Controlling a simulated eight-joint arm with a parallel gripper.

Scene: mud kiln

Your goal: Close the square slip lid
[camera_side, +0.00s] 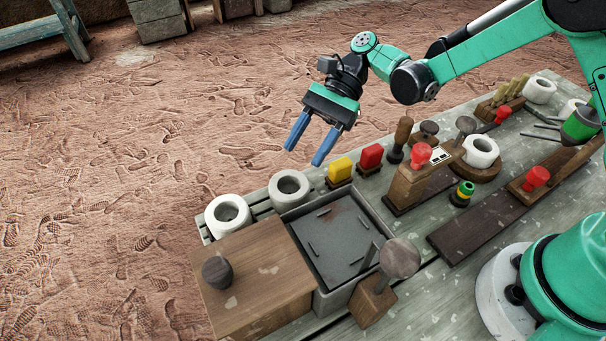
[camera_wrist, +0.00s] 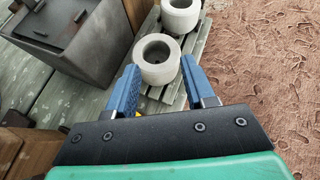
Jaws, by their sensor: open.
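The square slip lid (camera_side: 250,255) is a brown wooden panel with a dark round knob (camera_side: 217,272), at the lower left of the side view. It sits to the left of the open grey square box (camera_side: 372,218), and most of the box's inside is uncovered. The grey box also shows at the top left of the wrist view (camera_wrist: 75,55). My gripper (camera_side: 302,155) is open and empty, above and behind the box, apart from the lid. Its blue fingers also show in the wrist view (camera_wrist: 160,72).
Two white rings (camera_side: 289,188) (camera_side: 228,216) stand along the bench's far edge beside the box and lid. Yellow (camera_side: 340,169) and red (camera_side: 371,156) blocks stand to the right. A round-topped post on a wooden block (camera_side: 372,303) stands by the box's near right corner.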

